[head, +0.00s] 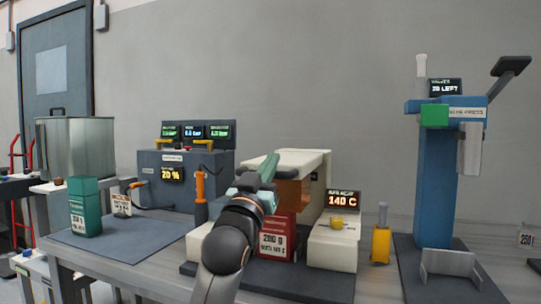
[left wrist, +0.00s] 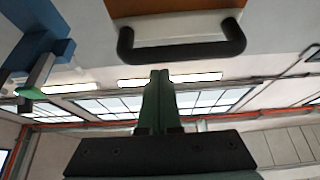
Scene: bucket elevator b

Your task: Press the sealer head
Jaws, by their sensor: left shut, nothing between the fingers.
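The cream sealer (head: 303,160) stands on a dark base at the middle of the bench, with a display reading 140 C (head: 342,200). Its orange-brown sealer head (head: 292,192) sits under the cream housing, partly hidden by my left gripper. A red bag (head: 277,238) stands upright below the head. My left gripper (head: 268,165) is shut and empty, in front of the head. In the left wrist view, my closed green fingers (left wrist: 160,75) point toward a black bar handle (left wrist: 183,48) beneath the orange head (left wrist: 170,8). They appear close but apart; depth is unclear.
A teal bag (head: 85,208) stands on the mat at left, before a dark-blue control box (head: 185,178). A yellow bottle-like object (head: 381,243) stands right of the sealer. A tall blue press (head: 436,180) stands farther right. The mat's front is clear.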

